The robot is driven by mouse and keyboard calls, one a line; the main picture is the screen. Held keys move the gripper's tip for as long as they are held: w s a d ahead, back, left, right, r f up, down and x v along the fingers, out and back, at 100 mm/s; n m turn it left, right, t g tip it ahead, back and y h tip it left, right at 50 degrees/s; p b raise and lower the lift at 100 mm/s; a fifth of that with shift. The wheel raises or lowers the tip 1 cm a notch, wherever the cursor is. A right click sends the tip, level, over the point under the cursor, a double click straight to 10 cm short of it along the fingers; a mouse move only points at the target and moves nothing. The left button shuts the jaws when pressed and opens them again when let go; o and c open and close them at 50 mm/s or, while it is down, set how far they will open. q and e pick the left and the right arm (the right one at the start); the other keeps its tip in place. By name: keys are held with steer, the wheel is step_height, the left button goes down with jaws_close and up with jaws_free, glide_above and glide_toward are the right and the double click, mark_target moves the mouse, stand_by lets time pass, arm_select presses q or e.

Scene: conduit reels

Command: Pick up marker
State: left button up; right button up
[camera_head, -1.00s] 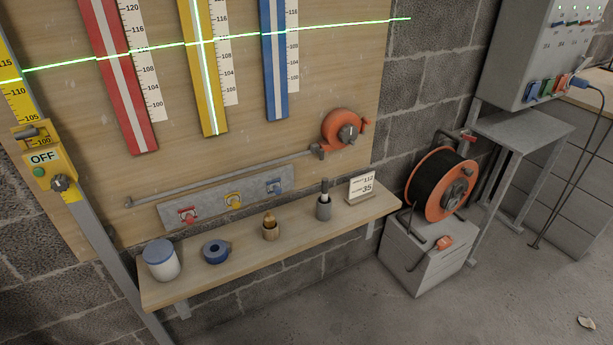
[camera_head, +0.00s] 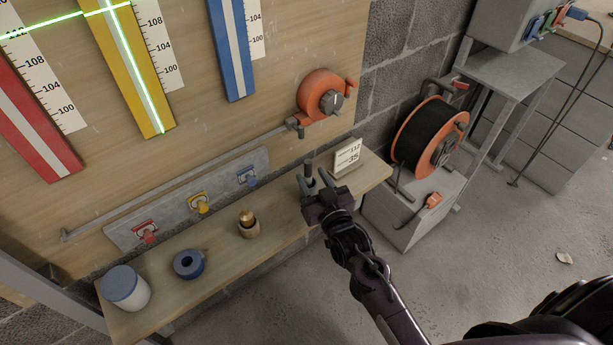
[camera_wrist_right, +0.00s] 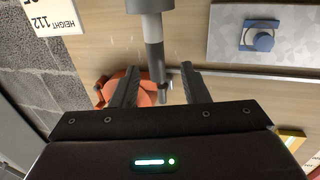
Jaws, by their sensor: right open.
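The marker (camera_wrist_right: 154,58) stands upright in a grey cup (camera_wrist_right: 150,5) on the wooden shelf. In the wrist view it shows as a light and dark stick between the two fingers of my right gripper (camera_wrist_right: 160,68), with gaps on both sides. In the head view, the marker's dark upper end (camera_head: 308,167) shows by the fingertips of the right gripper (camera_head: 313,178), and the gripper hides most of the cup. The right gripper is open and holds nothing. My left gripper is out of view.
The shelf (camera_head: 215,285) also holds a white jar (camera_head: 124,288), blue tape (camera_head: 188,264), and a wooden holder (camera_head: 248,225). A small sign (camera_head: 346,158) stands right of the marker. The orange tape reel (camera_head: 322,95) is on the board behind. A cable reel (camera_head: 430,138) stands at right.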

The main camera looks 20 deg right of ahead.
mark_target(310, 171)
steer(key=w, duration=0.4)
steer(key=shift+f, duration=0.1)
steer(key=shift+w, duration=0.25)
steer(key=shift+c, duration=1.5)
jaws_close()
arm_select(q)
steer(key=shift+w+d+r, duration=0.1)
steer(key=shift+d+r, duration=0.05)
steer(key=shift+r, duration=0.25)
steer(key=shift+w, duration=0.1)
